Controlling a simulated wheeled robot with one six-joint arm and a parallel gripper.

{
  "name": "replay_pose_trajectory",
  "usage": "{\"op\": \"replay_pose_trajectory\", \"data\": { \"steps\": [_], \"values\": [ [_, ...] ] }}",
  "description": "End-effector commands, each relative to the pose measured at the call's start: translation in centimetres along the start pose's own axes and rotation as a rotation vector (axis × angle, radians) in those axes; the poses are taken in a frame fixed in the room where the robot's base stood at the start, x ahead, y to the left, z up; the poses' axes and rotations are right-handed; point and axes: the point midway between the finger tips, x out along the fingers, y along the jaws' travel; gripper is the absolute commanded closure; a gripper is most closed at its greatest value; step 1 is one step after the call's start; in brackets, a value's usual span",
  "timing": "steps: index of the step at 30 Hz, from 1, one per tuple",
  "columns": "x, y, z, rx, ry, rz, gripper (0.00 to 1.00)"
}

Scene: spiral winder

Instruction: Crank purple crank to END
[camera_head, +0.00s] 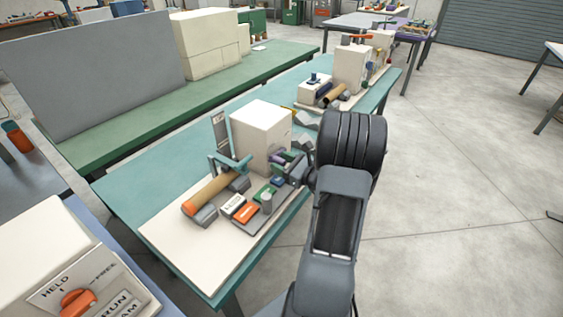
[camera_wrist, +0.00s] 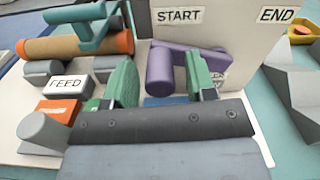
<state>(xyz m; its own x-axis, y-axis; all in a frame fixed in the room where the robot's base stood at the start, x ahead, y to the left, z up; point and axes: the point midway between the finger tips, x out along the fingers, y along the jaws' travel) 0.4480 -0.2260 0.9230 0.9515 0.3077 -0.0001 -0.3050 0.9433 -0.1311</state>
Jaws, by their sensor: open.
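The purple crank (camera_wrist: 177,52) is on the face of a cream box (camera_wrist: 225,28). Its rounded handle shows between my fingers in the wrist view, with its arm reaching right behind the right finger. A START label (camera_wrist: 178,15) is above the crank and an END label (camera_wrist: 276,15) is at the upper right. My gripper (camera_wrist: 161,76) is open, its two green fingers on either side of the handle. I cannot tell whether they touch it. In the head view the box (camera_head: 262,135) stands on the teal table, and the purple crank is small and partly hidden by my gripper (camera_head: 283,178).
Left of the crank are an orange-ended brown roll (camera_wrist: 75,45) with a teal bar over it, a FEED block (camera_wrist: 69,87), an orange block (camera_wrist: 54,111) and a grey cylinder (camera_wrist: 42,130). Grey angled blocks (camera_wrist: 291,90) stand at the right. Open floor lies right of the table.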

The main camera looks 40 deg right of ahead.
Motion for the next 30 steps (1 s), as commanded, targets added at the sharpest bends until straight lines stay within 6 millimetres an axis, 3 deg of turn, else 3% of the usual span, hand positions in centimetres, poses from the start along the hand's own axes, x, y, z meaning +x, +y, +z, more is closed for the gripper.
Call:
{"op": "replay_pose_trajectory", "data": {
  "steps": [11,27,30],
  "values": [
    [0.4,0.0,0.0,0.0,0.0,-0.001,0.49],
    [0.37,0.01,0.01,0.0,0.0,0.0,1.0],
    [0.37,0.01,0.01,0.0,0.0,0.0,1.0]
  ]
}}
